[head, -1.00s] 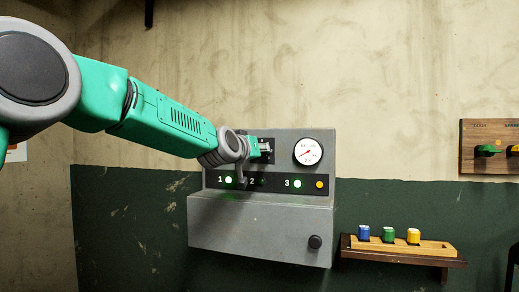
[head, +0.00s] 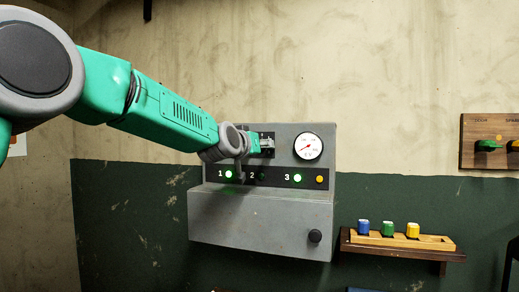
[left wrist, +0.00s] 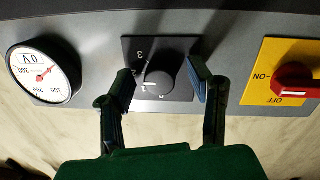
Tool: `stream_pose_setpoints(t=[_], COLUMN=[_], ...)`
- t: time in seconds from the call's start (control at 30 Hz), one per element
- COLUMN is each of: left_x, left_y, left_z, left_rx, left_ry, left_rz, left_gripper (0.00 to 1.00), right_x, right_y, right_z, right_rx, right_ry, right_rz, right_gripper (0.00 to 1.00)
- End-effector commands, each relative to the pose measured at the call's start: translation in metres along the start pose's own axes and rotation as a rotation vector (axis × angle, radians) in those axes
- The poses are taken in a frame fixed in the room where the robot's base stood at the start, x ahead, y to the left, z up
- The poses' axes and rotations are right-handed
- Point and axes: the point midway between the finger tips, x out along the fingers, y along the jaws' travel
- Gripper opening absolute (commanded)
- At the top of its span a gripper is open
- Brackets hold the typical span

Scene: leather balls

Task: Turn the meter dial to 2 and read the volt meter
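The meter dial (left wrist: 158,82) is a dark round knob on a black plate, with an inverted 3 beside it in the left wrist view. My left gripper (left wrist: 164,84) is open, one finger on each side of the knob; contact cannot be told. In the head view my left gripper (head: 265,145) is at the grey panel, hiding most of the dial. The round white volt meter (head: 308,147) is right of it, its red needle pointing lower left. It also shows in the left wrist view (left wrist: 43,75). My right gripper is out of view.
A red switch (left wrist: 294,79) on a yellow ON/OFF plate is beside the dial. Lamps 1 (head: 228,174) and 3 (head: 297,178) glow green. A shelf (head: 400,249) with coloured blocks is to the right. A wooden lever board (head: 489,162) hangs farther right.

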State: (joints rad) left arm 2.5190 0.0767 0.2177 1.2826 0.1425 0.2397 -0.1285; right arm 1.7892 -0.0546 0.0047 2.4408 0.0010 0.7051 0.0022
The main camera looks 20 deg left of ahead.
Motion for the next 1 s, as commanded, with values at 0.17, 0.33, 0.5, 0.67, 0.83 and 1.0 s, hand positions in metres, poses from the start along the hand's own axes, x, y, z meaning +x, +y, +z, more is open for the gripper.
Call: stream_pose_setpoints(t=[0.17, 0.33, 0.5, 0.67, 0.83, 1.0], left_x=[-0.005, -0.027, -0.061, -0.091, -0.111, -0.117], left_y=[0.000, 0.000, 0.000, -0.001, -0.001, -0.001], left_z=[-0.002, -0.003, -0.001, 0.000, 0.001, 0.002], left_rx=[-0.001, -0.001, 0.000, -0.001, 0.000, 0.000], left_ry=[0.002, 0.002, 0.002, 0.000, -0.001, -0.002], left_rz=[0.000, 0.000, 0.000, 0.000, -0.001, -0.001], left_gripper=[0.47, 0.47, 0.47, 0.47, 0.47, 0.47], right_x=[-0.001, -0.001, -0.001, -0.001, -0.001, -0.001], right_y=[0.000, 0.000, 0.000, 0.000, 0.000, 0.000], right_z=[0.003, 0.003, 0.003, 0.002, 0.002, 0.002], right_rx=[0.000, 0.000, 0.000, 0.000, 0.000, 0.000], right_ry=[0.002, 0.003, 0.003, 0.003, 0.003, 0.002], right_rz=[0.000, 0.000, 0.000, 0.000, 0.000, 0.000], right_gripper=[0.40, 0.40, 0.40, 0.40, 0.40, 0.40])
